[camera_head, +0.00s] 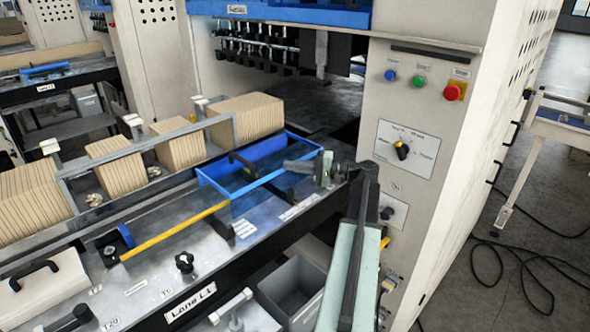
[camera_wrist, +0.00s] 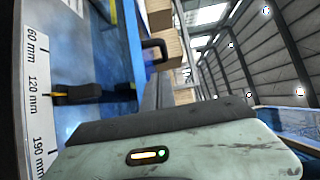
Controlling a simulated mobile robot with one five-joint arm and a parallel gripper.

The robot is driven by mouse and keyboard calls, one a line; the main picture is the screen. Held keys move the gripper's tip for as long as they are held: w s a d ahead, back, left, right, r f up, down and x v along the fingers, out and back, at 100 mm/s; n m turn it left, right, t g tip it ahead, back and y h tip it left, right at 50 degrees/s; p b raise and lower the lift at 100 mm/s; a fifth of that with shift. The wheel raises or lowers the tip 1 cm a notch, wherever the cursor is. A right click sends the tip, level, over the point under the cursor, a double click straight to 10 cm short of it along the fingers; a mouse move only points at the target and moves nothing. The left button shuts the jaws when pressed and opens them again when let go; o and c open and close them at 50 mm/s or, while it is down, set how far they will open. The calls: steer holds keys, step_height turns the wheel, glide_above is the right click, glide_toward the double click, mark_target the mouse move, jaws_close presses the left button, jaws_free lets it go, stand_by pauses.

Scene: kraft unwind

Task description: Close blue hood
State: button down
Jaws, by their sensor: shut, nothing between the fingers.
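The blue hood appears to be the blue-edged frame (camera_head: 262,183) on the steel lane, with a clear or blue-tinted panel. I cannot tell how far open the hood stands. A blue edge strip of it (camera_wrist: 120,40) and a black handle (camera_wrist: 155,52) show in the wrist view. My gripper (camera_head: 296,166) is at the right end of the frame, beside or over it; contact cannot be told. It is shut and holds nothing. Its pale green body (camera_wrist: 180,150) fills the bottom of the wrist view.
A second black bar (camera_wrist: 85,94) lies by a millimetre scale (camera_wrist: 38,90). Kraft stacks (camera_head: 180,150) stand behind the lane rail. A yellow bar (camera_head: 173,232) lies on the lane. The control panel (camera_head: 410,150) is close at right; a grey bin (camera_head: 292,290) stands in front.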

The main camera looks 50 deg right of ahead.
mark_target(266, 175)
steer(key=w+a, duration=0.5)
steer(key=shift+w+a, duration=0.2)
steer(key=shift+a, duration=0.1)
steer(key=shift+w+a, duration=0.2)
steer(key=shift+a, duration=0.25)
